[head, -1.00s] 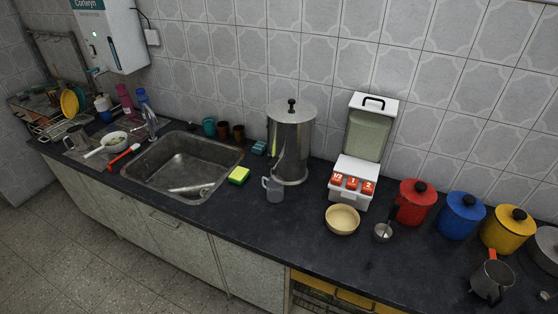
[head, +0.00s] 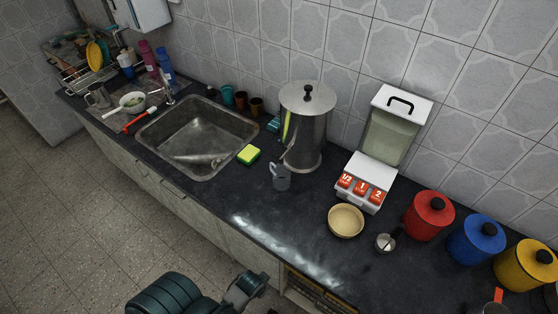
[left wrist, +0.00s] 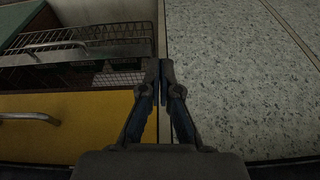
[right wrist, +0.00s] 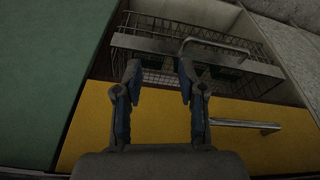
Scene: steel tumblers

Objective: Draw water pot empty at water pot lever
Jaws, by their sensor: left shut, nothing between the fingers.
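The water pot (head: 312,142) is a tall steel cylinder with a lid and black knob, upright on the counter right of the sink. Its small tap and lever (head: 284,158) are low on its front left and too small to read clearly. A grey mug (head: 281,180) stands on the counter in front of the tap. My left gripper (left wrist: 160,65) is shut and empty in the left wrist view, in front of the cabinet fronts. My right gripper (right wrist: 159,68) is open and empty, facing a yellow drawer and wire basket. Neither gripper's fingers show clearly in the head view.
The sink (head: 198,137) and a yellow-green sponge (head: 249,154) lie left of the pot. A white dispenser (head: 368,180), cream bowl (head: 346,221), small steel cup (head: 385,243) and red canister (head: 430,216) stand to the right. The front counter near the mug is clear.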

